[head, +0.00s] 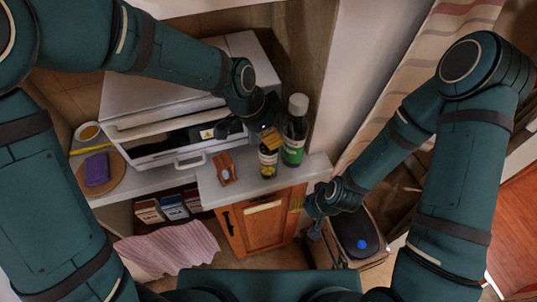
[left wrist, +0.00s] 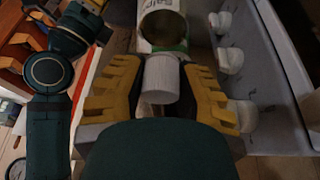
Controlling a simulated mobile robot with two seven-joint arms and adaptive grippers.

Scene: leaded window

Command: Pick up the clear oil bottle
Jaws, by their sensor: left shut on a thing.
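The clear oil bottle (head: 268,161) has a pale label and dark yellowish contents. It is upright at the front of the grey counter (head: 250,185); I cannot tell if its base touches. My left gripper (head: 270,138) comes down over its top, shut on it, and the yellow fingers hide the cap. In the left wrist view the fingers (left wrist: 160,85) stand on both sides of a pale ribbed cap (left wrist: 161,76), with a labelled body (left wrist: 163,22) beyond. My right gripper (head: 315,222) hangs low at the cabinet's right; its fingers are too small to read.
A green bottle (head: 295,130) with a white cap stands close on the right of the oil bottle. A wooden-framed item (head: 224,168) lies left on the counter. A white oven (head: 180,140) with a handle stands behind left. A wall rises at the right.

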